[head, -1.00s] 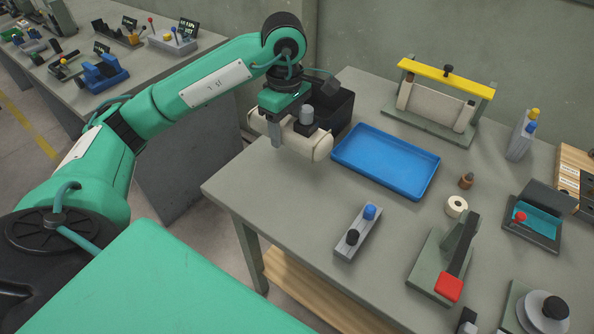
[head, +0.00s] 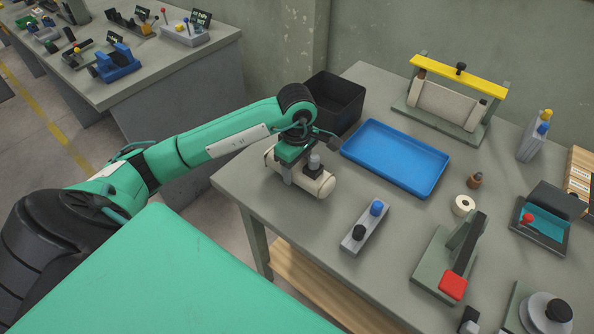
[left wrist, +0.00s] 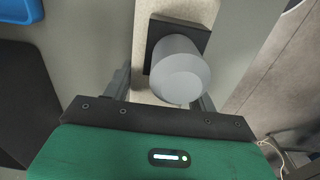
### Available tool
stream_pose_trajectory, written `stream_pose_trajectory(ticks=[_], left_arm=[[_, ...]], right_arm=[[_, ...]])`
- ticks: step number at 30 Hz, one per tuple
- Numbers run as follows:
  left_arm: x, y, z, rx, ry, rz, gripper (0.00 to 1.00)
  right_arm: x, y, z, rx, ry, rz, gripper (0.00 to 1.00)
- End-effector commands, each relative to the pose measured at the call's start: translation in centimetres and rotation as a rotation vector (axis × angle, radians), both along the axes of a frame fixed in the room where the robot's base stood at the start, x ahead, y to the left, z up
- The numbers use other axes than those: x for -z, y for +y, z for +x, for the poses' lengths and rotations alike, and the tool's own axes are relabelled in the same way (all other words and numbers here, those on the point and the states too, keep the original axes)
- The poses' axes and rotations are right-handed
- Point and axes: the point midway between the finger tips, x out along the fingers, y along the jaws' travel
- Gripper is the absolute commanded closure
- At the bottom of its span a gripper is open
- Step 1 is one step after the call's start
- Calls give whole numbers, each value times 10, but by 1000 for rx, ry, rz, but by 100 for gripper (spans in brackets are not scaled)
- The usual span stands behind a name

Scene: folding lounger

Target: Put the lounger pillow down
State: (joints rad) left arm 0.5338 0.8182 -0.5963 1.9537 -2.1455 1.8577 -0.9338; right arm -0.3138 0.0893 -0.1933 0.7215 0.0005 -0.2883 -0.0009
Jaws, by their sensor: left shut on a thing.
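The lounger pillow (head: 322,186) is a cream bolster with rounded ends and a grey knob on top. In the head view it is low over the left part of the table, in front of the blue tray. Whether it touches the tabletop I cannot tell. My left gripper (head: 300,168) is above it, shut on the pillow by its knob. In the left wrist view the grey knob (left wrist: 180,70), on a dark square base, sits between the fingers, with the cream pillow (left wrist: 165,14) behind. My right gripper is not in view.
A blue tray (head: 396,152) and a black bin (head: 335,100) stand behind the pillow. A frame with a yellow bar (head: 458,72) is at the back. A grey block with two knobs (head: 365,228) is in front. The table's left edge is close to the pillow.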

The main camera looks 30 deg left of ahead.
Motion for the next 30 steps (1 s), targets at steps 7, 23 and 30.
stream_pose_trajectory(ticks=[7,23,30], left_arm=[[23,0,0,0,0,-1,67],[25,0,0,1,1,-1,20],[23,-1,0,1,1,-1,20]], right_arm=[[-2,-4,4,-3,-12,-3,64],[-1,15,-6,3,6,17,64],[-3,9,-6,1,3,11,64]])
